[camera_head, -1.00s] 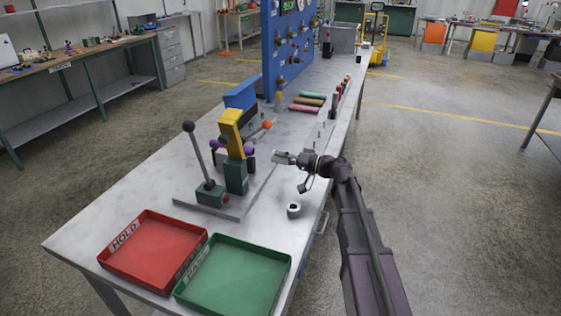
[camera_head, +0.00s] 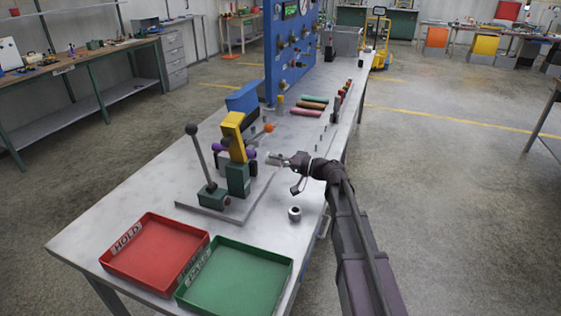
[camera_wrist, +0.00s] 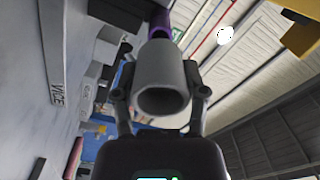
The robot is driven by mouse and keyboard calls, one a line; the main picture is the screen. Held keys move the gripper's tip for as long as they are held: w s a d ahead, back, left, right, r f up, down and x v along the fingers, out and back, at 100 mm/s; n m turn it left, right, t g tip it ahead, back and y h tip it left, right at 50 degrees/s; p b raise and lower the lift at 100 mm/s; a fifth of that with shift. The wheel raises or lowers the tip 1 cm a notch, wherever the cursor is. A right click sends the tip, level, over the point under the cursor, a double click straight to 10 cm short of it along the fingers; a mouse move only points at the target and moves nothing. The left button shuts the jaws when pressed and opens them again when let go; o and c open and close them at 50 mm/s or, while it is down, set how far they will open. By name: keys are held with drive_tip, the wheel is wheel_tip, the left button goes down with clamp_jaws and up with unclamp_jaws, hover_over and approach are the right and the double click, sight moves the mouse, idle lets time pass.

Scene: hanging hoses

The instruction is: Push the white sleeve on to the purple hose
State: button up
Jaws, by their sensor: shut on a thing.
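My gripper (camera_head: 281,159) is shut on the white sleeve (camera_head: 272,158), a short, pale, hollow cylinder. In the wrist view the sleeve (camera_wrist: 163,80) sits between the two fingers of my gripper (camera_wrist: 161,94), its open bore facing the camera. The purple hose (camera_wrist: 160,22) shows just beyond the sleeve's far end, roughly in line with it. In the head view the purple hose (camera_head: 250,153) sticks out of the right side of the green and yellow vise (camera_head: 238,178), close to the sleeve. I cannot tell whether sleeve and hose touch.
The vise's lever (camera_head: 200,160) stands on its left. A metal ring (camera_head: 295,213) lies on the bench near the right edge. A red tray (camera_head: 122,262) and a green tray (camera_head: 215,303) are in front. Coloured rods (camera_head: 311,106) lie behind, before the blue panel (camera_head: 291,65).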

sight(267, 157)
drive_tip(key=shift+x, duration=1.6)
drive_tip(key=shift+x, duration=1.05)
idle(2.5)
drive_tip(key=shift+o, duration=0.2)
drive_tip(key=shift+w+a+r, duration=0.2)
drive_tip(key=shift+w+a, duration=0.05)
drive_tip(key=shift+a, duration=0.1)
idle(0.9)
drive_tip(key=shift+w+a, duration=0.1)
drive_tip(key=shift+w, duration=0.05)
drive_tip(key=shift+c, duration=0.9)
drive_tip(key=shift+o, duration=0.6)
drive_tip(key=shift+a, duration=0.2)
drive_tip(key=o, duration=0.9)
drive_tip(key=shift+a+f, duration=0.1)
drive_tip(key=o, duration=0.3)
drive_tip(key=shift+s, duration=0.2)
